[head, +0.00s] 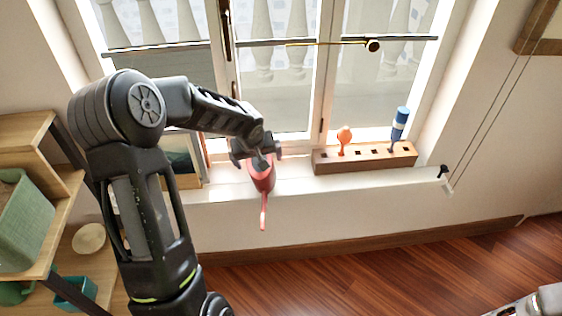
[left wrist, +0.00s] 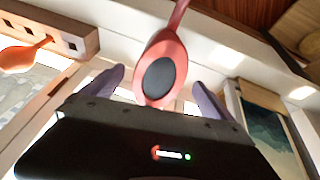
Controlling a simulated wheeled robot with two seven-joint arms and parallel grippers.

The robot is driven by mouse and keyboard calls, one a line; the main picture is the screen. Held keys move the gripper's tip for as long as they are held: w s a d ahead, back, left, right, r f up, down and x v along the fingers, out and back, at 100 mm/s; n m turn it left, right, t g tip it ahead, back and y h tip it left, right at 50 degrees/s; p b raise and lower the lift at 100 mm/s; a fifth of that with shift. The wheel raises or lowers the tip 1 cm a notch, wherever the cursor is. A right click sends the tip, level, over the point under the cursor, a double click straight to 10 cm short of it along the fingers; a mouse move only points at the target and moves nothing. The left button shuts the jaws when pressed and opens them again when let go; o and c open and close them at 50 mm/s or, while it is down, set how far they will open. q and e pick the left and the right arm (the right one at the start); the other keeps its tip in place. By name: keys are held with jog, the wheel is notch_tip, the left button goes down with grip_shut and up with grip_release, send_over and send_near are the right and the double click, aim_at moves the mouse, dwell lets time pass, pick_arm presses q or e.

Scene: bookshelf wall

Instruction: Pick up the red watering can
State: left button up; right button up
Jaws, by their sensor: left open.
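The red watering can (head: 263,180) is on the white window sill in the head view, its long thin spout pointing toward me past the sill's front edge. My left gripper (head: 257,155) is over its back part and hides some of it. In the left wrist view the can's rounded body with a dark round opening (left wrist: 160,78) lies between the two fingers of my left gripper (left wrist: 155,86). The fingers are open, with a gap showing on each side of the can.
A wooden block with holes (head: 365,158) holds an orange tool (head: 344,138) and a blue-handled tool (head: 399,125) to the right on the sill. A framed picture (head: 183,160) leans at the left. A wooden shelf (head: 62,185) with a green basket (head: 25,222) stands at far left.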

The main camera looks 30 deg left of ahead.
pick_arm(q)
jog(key=shift+s, duration=0.1)
jog(key=shift+x, duration=1.05)
jog(key=shift+f, duration=0.3)
jog(key=shift+f, duration=0.1)
jog(key=x, duration=0.5)
jog(key=shift+w+p, duration=0.25)
jog(key=shift+p, duration=0.15)
jog(key=shift+c, duration=0.5)
jog(key=c, duration=2)
jog(key=shift+r, duration=0.25)
